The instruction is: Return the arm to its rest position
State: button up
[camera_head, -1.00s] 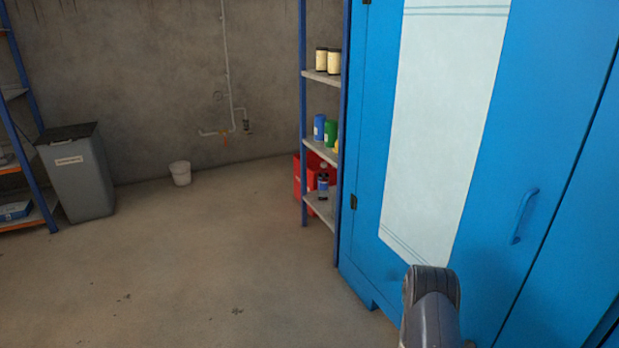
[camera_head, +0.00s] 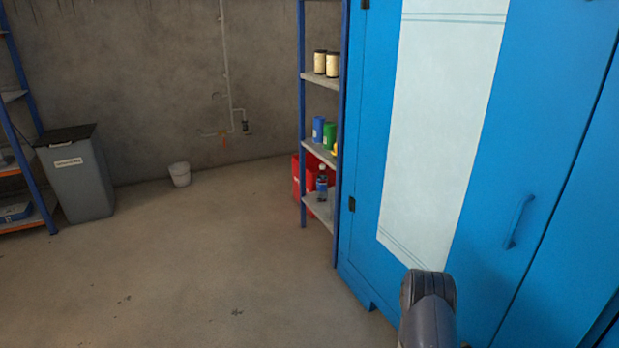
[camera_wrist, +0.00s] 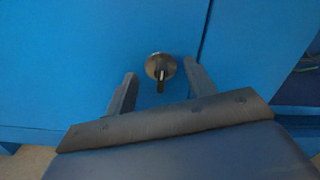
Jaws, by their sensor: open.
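My gripper (camera_wrist: 160,67) shows in the wrist view, its two dark fingers spread apart and empty. A round metal knob or latch with a short dark stem (camera_wrist: 160,65) sits on the blue cabinet front (camera_wrist: 90,45). It appears between and beyond the fingertips, with no visible contact; the exact distance is hard to tell. In the head view, a grey rounded part of my arm (camera_head: 428,300) is in front of the blue cabinet (camera_head: 545,90) at lower right. My gripper is hidden in that view.
The cabinet has a pale panel (camera_head: 440,120) and a blue handle (camera_head: 518,222). A shelf rack (camera_head: 302,120) with containers and a bottle (camera_head: 322,183) stands beside it. The floor at left is open.

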jog(key=m, duration=0.1)
jog(key=m+p, duration=0.1)
jog(key=a+m, duration=0.1)
jog(key=m, duration=0.1)
jog(key=shift+s+p, duration=0.3)
jog(key=shift+a, duration=0.1)
